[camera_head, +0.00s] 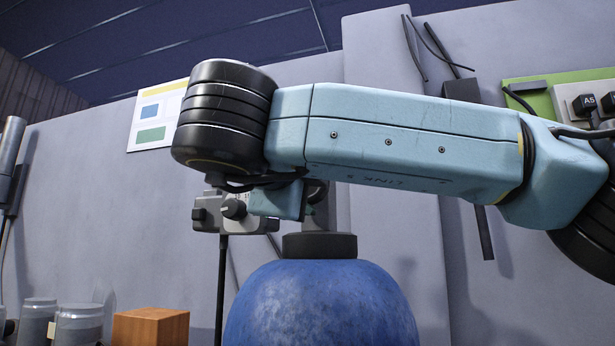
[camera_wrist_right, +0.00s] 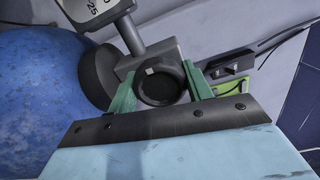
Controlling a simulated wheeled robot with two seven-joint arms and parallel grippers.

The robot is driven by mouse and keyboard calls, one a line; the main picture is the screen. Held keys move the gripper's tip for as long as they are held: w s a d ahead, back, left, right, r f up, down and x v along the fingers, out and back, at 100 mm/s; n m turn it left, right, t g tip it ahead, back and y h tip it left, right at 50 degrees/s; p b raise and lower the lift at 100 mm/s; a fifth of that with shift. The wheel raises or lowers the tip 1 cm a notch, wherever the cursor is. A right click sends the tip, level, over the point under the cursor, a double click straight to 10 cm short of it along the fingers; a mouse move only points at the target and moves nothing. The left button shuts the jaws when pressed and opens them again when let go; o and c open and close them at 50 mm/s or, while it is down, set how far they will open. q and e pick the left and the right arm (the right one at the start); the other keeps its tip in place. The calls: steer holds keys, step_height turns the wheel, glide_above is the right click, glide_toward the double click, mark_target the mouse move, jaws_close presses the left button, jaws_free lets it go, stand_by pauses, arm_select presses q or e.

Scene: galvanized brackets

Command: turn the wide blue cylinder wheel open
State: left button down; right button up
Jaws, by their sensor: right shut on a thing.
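The wide blue cylinder (camera_head: 320,305) stands at the bottom middle of the head view, with a dark collar (camera_head: 318,246) and a grey valve on top. It also fills the left of the right wrist view (camera_wrist_right: 40,100). The round dark wheel (camera_wrist_right: 160,88) shows in the right wrist view, on the side of the grey valve block (camera_wrist_right: 150,55). My right gripper (camera_wrist_right: 160,92) has its green fingers on either side of the wheel, shut on it. In the head view my right arm hides the wheel and most of the gripper. My left gripper is not in view.
A gauge (camera_wrist_right: 92,10) rises from the valve. A grey box with a knob (camera_head: 233,208) hangs behind my arm. An orange-brown block (camera_head: 150,327) and grey jars (camera_head: 78,325) stand at lower left.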

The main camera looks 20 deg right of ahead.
steer(key=n+p, duration=0.1)
steer(key=n, duration=0.3)
steer(key=shift+r+n+p, duration=0.1)
steer(key=shift+n+p, duration=0.3)
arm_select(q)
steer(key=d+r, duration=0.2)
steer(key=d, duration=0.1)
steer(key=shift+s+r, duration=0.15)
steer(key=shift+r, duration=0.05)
arm_select(e)
steer(key=shift+n, duration=0.5)
arm_select(q)
steer(key=shift+p, duration=0.3)
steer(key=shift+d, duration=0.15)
arm_select(e)
steer(key=o, duration=1)
steer(key=shift+c, duration=0.2)
steer(key=shift+a, duration=0.15)
